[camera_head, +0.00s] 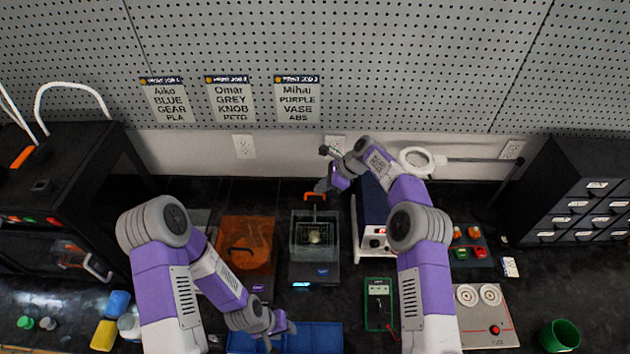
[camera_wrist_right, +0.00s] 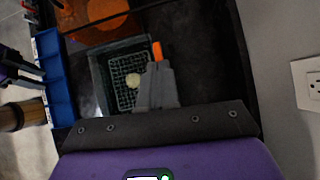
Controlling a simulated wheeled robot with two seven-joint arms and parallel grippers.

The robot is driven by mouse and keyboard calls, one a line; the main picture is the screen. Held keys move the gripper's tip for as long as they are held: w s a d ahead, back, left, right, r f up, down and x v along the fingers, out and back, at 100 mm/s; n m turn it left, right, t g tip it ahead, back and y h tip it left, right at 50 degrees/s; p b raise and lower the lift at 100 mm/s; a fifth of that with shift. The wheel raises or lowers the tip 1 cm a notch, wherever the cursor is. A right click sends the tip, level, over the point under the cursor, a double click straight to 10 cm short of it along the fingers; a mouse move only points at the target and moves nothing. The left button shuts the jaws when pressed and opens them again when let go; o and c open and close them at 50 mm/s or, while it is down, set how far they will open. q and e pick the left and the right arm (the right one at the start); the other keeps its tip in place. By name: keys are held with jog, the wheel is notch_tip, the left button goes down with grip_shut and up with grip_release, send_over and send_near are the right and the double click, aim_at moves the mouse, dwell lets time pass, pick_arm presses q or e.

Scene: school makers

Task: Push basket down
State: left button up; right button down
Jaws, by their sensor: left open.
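A wire basket (camera_head: 315,236) with a pale object in it sits inside a clear-walled tank on a dark base. An orange handle (camera_head: 315,197) rises at its back edge. In the right wrist view the basket (camera_wrist_right: 128,80) shows from above, with the orange handle (camera_wrist_right: 157,50) just past my fingertips. My right gripper (camera_head: 322,187) is over the back of the tank beside the handle; its fingers (camera_wrist_right: 158,72) look shut together. Whether they touch the handle I cannot tell. My left gripper (camera_head: 280,333) is open and empty above the blue tray at the front.
An orange-lidded machine (camera_head: 246,246) stands left of the tank, and a white-fronted box (camera_head: 373,240) stands close to its right. A blue tray (camera_head: 315,338) lies in front. A green meter (camera_head: 379,303) and a hot plate (camera_head: 487,320) are at the right.

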pick_arm(q)
jog(key=shift+r+p, duration=0.7)
jog(key=shift+r, duration=0.1)
jog(key=shift+f, duration=0.1)
pick_arm(e)
jog(key=d, duration=0.1)
jog(key=d+r, duration=0.1)
jog(key=d, duration=0.1)
jog(key=shift+s+r, duration=0.1)
pick_arm(q)
jog(key=shift+f+b, duration=0.3)
jog(key=shift+b, duration=0.05)
pick_arm(e)
jog(key=v, duration=0.7)
jog(key=shift+d+r, duration=0.2)
jog(key=shift+d, duration=0.05)
